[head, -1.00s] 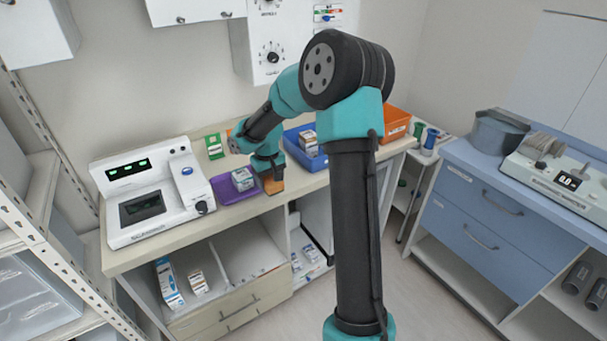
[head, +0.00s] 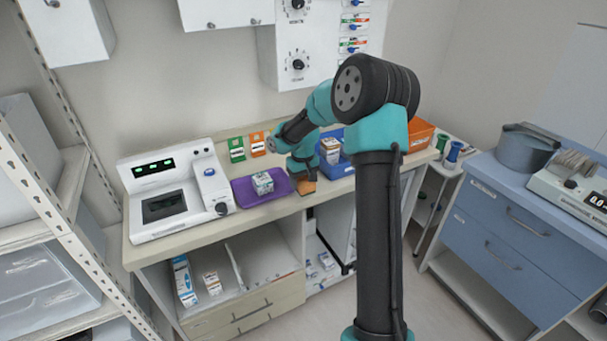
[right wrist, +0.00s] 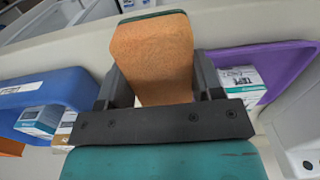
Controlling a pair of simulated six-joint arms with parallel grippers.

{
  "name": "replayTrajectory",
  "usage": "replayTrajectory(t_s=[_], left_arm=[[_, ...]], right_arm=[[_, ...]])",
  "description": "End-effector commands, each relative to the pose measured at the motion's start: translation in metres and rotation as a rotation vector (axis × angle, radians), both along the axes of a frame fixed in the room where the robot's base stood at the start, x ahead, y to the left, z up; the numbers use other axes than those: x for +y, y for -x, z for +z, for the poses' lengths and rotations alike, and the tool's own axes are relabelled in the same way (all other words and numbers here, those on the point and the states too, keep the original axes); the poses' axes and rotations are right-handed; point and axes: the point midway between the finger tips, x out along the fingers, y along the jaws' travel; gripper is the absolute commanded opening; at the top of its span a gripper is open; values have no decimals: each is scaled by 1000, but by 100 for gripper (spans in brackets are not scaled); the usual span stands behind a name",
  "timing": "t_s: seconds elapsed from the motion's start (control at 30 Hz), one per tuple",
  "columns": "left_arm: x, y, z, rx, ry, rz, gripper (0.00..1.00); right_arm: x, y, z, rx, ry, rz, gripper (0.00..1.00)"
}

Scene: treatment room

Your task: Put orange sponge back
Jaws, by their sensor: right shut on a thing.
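The orange sponge (head: 306,187) is in my right gripper (head: 304,178), low over the counter between the purple tray and the blue bin. In the right wrist view the sponge (right wrist: 152,58) fills the space between the two dark fingers of the right gripper (right wrist: 158,82), which is shut on it. A dark green strip shows along the sponge's far end. Whether the sponge touches the counter cannot be told. My left gripper is not in view.
The purple tray (head: 243,193) holds a small box (head: 262,183). The blue bin (head: 347,168) holds boxes, with an orange bin (head: 420,134) to its right. A white device (head: 172,190) stands left. Green (head: 236,149) and orange (head: 257,144) cards stand behind.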

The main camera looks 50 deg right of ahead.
Motion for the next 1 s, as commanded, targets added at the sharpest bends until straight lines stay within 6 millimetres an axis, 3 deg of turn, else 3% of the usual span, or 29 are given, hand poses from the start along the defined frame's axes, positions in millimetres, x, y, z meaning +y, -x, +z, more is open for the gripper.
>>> replayTrajectory(t_s=[0.5, 0.7, 1.0], left_arm=[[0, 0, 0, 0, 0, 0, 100], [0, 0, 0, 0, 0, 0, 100], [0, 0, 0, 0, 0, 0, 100]], right_arm=[[-67, -59, -9, 0, 0, -1, 34], [-77, -67, -9, 0, 0, 0, 34], [-77, -67, -10, 1, 0, 0, 34]])
